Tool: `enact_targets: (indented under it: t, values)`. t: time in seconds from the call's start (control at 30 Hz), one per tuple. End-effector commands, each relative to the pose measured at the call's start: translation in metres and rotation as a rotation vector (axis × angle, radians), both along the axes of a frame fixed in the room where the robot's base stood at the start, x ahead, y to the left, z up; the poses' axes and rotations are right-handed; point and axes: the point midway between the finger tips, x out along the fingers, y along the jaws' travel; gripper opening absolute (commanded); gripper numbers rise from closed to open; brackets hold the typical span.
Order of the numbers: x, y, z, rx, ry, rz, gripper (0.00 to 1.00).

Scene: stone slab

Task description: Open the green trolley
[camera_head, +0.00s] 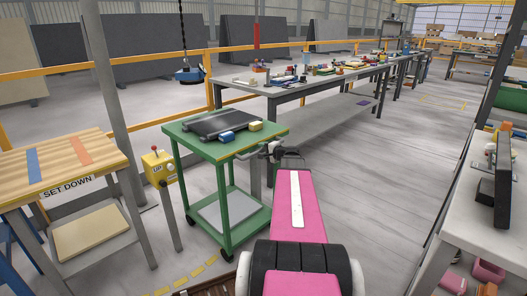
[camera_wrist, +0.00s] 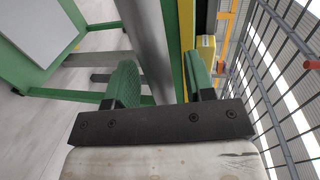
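The green trolley (camera_head: 227,203) stands left of centre in the head view, with a green frame, a top and a lower shelf. My gripper (camera_head: 268,151) is at the right front edge of its top. In the wrist view my gripper (camera_wrist: 162,85) is open, its two green fingers apart. A grey metal bar (camera_wrist: 150,40), seemingly a handle along the trolley's edge, runs between the fingers. Green shows between the bar and the right finger, so they look apart there. Whether the left finger touches the bar I cannot tell.
A dark roller tray (camera_head: 210,124), a blue block (camera_head: 227,136) and a yellow block (camera_head: 255,126) lie on the trolley top. A striped wooden table (camera_head: 60,158) and yellow control box (camera_head: 158,167) stand left. A long workbench (camera_head: 250,85) stands behind.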

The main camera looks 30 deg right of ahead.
Motion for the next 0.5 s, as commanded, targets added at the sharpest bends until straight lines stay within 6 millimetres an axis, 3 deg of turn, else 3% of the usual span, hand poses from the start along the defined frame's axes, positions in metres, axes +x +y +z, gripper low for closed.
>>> enact_targets:
  t: [0.3, 0.5]
  values:
    - [-0.002, -0.001, 0.001, 0.001, -0.001, -0.001, 0.48]
    - [-0.025, -0.008, 0.006, 0.001, -0.001, -0.002, 0.48]
